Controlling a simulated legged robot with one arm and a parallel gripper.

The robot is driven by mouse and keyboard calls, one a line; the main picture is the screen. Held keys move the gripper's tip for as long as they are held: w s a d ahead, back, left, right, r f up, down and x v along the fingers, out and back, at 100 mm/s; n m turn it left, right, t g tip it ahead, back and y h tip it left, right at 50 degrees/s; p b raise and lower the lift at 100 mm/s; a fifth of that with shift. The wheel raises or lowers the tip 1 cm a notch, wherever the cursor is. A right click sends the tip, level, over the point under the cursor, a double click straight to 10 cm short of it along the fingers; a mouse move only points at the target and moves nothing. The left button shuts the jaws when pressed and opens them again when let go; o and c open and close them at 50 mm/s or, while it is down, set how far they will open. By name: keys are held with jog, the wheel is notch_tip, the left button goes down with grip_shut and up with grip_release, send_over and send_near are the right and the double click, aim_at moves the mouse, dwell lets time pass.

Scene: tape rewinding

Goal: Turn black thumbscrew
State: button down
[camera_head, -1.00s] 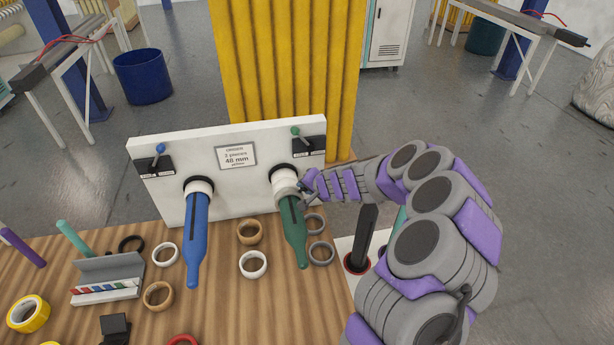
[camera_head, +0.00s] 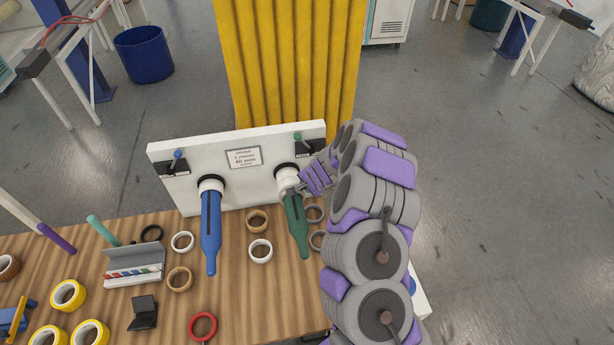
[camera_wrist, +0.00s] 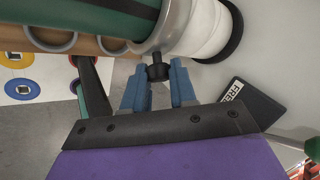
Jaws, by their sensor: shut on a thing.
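The black thumbscrew (camera_wrist: 157,70) sticks out of the grey collar (camera_wrist: 163,32) at the base of the green spindle (camera_wrist: 100,18) in the wrist view. My gripper (camera_wrist: 158,84) has its two blue fingers on either side of the thumbscrew, shut on it. In the head view my gripper (camera_head: 302,191) reaches in from the right to the collar of the green spindle (camera_head: 296,228). The thumbscrew itself is too small to make out there.
The white panel (camera_head: 187,200) also carries a blue spindle (camera_head: 211,235) to the left. Several rings lie on the wooden table (camera_head: 230,300), with a red ring (camera_head: 203,326) at the front. A black plate with lettering (camera_wrist: 251,104) sits on the panel near my gripper.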

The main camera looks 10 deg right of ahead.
jog(key=p, duration=0.3)
jog(key=shift+r+m+g, duration=0.3)
jog(key=shift+g, duration=0.1)
jog(key=shift+w+f+m+h+p, duration=0.1)
jog(key=shift+f+m+h+p, duration=0.25)
jog(key=shift+p, duration=2)
jog(key=shift+r, duration=0.1)
jog(key=c, duration=0.9)
grip_release()
jog(key=a+b+v, duration=0.1)
jog(key=v, duration=1.6)
jog(key=shift+w+d+r+b, duration=0.3)
jog(key=shift+d+b, duration=0.1)
jog(key=shift+d, duration=0.05)
